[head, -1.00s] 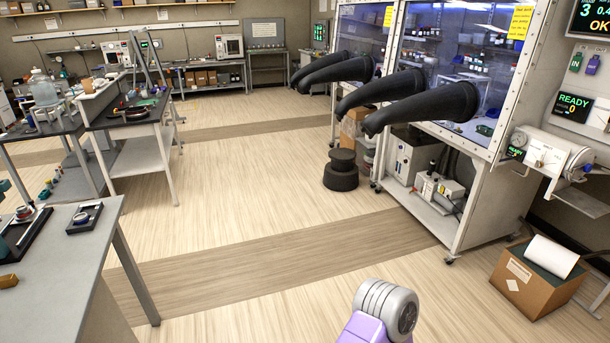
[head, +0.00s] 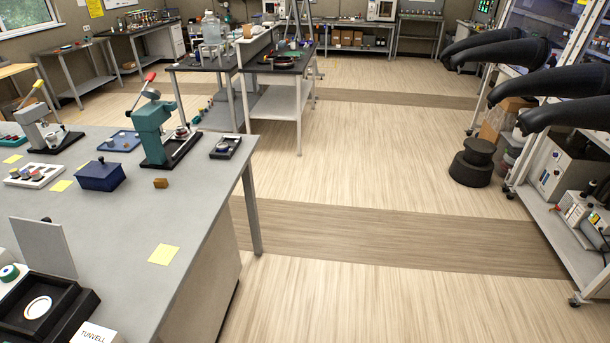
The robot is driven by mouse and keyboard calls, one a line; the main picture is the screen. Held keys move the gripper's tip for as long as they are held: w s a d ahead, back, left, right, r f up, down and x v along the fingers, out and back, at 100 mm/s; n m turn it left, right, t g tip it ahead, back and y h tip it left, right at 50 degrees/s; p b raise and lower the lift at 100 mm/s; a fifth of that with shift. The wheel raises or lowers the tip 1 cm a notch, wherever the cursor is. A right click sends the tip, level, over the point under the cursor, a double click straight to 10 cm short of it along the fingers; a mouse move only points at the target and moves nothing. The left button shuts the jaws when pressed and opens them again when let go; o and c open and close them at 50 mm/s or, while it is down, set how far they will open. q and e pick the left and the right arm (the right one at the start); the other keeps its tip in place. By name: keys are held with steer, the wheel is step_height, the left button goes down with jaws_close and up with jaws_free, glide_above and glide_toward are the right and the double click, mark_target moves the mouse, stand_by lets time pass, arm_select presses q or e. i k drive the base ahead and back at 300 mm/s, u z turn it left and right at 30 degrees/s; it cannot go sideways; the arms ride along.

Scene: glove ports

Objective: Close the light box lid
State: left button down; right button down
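A black open box (head: 78,322) sits on the grey bench at the lower left of the head view, cut off by the bottom edge. A white disc (head: 37,307) lies inside it. A flat grey panel (head: 42,248) stands nearly upright at its back, like a raised lid; I take this to be the light box. Whether the panel is hinged to the box cannot be told. Neither of my grippers is in view.
The grey bench (head: 205,205) holds a blue lidded box (head: 100,175), a teal press (head: 153,132), a grey press (head: 45,130) and a white TUNWELL box (head: 97,335). Open floor (head: 380,240) lies right of the bench, with glove ports (head: 560,85) beyond.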

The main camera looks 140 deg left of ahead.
mark_target(43, 246)
steer(key=z, duration=1.6)
steer(key=k, duration=2.85)
steer(key=u, duration=5.75)
